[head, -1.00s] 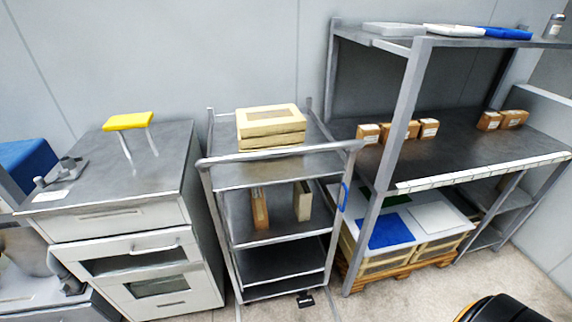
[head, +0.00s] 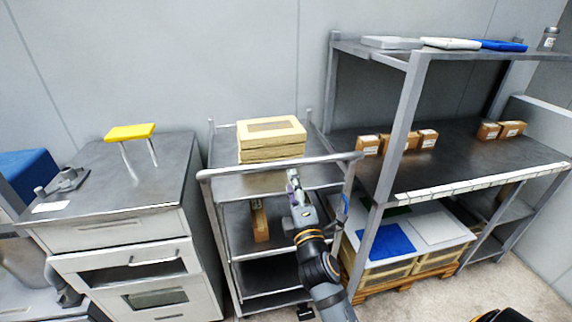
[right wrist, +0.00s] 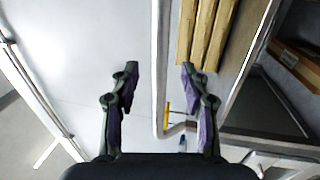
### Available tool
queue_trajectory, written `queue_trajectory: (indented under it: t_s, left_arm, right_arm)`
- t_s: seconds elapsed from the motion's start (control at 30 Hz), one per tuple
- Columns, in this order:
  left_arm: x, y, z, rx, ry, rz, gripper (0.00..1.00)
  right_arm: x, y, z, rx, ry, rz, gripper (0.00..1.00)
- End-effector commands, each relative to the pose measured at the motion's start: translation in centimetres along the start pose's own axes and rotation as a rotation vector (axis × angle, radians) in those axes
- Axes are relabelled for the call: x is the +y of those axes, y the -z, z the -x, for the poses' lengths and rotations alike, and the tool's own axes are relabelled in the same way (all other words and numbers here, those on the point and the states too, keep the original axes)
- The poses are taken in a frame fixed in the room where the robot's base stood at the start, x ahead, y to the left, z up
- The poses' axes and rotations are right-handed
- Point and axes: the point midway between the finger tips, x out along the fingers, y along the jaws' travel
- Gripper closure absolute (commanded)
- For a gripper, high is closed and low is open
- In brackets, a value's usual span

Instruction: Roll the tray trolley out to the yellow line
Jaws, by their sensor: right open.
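The grey metal tray trolley (head: 235,184) stands between a cabinet and a shelf rack. Its handle bar (head: 245,169) runs across the front top edge. My right gripper (head: 292,178) is at the front of the trolley near the handle bar, open and empty. In the right wrist view, the bar (right wrist: 158,60) appears between the open fingers (right wrist: 160,75); I cannot tell its depth. My left gripper is out of view. No yellow line shows.
The cabinet (head: 110,235) with a yellow-topped stand (head: 130,132) is close on the left. The shelf rack (head: 402,115) with small brown boxes is close on the right, above a pallet (head: 370,285). Floor (head: 510,280) shows bare at the lower right.

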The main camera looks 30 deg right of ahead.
Motion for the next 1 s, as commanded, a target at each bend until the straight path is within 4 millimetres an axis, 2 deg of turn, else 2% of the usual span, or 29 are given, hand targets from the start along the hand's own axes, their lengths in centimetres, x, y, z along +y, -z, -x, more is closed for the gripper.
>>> queue_trajectory:
  t_s: [0.1,0.3,0.5,0.73,1.0]
  left_arm:
    - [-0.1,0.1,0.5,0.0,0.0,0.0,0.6]
    - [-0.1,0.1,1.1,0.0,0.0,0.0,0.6]
    - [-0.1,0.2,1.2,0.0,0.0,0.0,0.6]
    - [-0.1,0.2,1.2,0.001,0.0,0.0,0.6]
    - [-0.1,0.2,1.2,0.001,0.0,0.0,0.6]
  right_arm:
    - [0.3,0.0,-2.9,0.002,-0.004,0.003,0.54]
    - [0.2,0.0,-6.5,0.001,-0.001,0.001,0.54]
    - [0.0,0.0,-8.0,0.001,0.001,-0.001,0.54]
    - [-0.1,0.0,-8.0,0.001,0.001,-0.002,0.54]
    - [-0.1,0.0,-8.0,0.001,0.002,-0.002,0.9]
